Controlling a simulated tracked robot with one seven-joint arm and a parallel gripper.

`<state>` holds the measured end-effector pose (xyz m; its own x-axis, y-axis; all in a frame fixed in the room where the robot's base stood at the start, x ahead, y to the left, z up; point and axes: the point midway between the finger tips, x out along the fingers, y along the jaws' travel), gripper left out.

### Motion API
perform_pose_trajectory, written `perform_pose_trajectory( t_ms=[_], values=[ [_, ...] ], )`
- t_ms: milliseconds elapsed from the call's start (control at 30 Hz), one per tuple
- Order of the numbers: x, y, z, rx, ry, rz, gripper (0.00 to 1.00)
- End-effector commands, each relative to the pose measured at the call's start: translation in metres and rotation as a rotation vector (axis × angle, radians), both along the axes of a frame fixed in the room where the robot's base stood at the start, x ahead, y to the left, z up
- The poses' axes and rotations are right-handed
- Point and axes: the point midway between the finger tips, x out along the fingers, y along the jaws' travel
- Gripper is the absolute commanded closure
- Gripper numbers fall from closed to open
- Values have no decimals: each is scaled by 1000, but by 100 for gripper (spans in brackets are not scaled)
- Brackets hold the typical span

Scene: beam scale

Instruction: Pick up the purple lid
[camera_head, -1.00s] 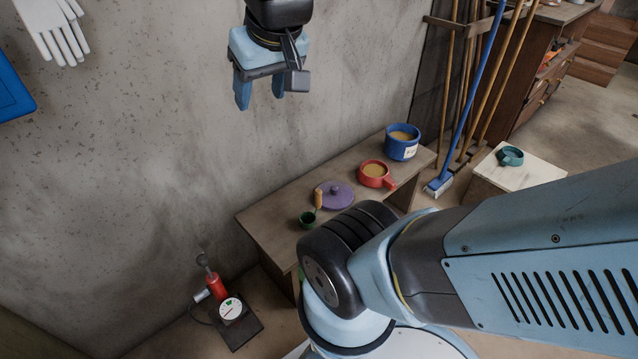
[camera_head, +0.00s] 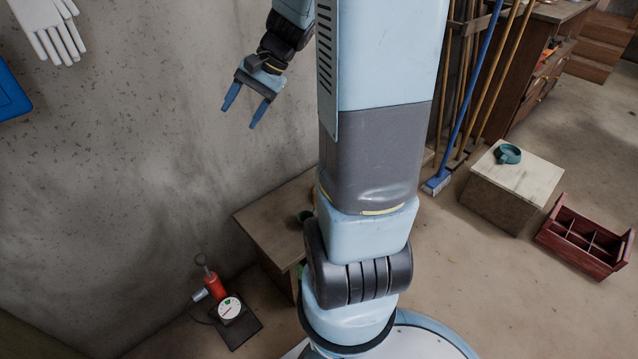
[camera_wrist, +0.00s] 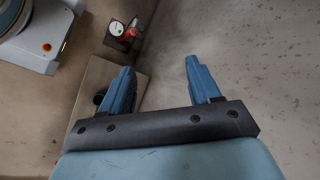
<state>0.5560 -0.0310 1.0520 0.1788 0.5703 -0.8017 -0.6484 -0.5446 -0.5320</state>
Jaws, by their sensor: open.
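The purple lid is not visible now; in the head view my arm covers most of the bench where it lay earlier. The wooden bench (camera_head: 265,222) shows only at its left end, with part of a small dark green cup (camera_head: 304,215) on it. My gripper (camera_head: 240,116) is open and empty, high in front of the wall, above and left of the bench. In the wrist view my gripper's two blue fingers (camera_wrist: 158,66) are spread apart. The bench (camera_wrist: 98,72) and the dark cup (camera_wrist: 99,97) show partly behind the left finger.
A red device with a dial (camera_head: 229,308) stands on the floor left of the bench. A pale box (camera_head: 535,178) bears a teal ring-shaped item (camera_head: 507,154). A red-brown divided crate (camera_head: 585,240) lies on the floor at right. A blue-handled broom (camera_head: 437,184) leans behind.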

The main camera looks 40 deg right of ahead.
Motion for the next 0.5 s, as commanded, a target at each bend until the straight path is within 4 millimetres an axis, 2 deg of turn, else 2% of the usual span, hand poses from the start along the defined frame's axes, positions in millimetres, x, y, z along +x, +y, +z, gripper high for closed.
perform_pose_trajectory(
  t_ms=[200, 500],
  values=[
    [37, -35, -41, 191, 70, -194, 38],
    [77, -96, -105, 441, 127, -486, 38]
  ],
)
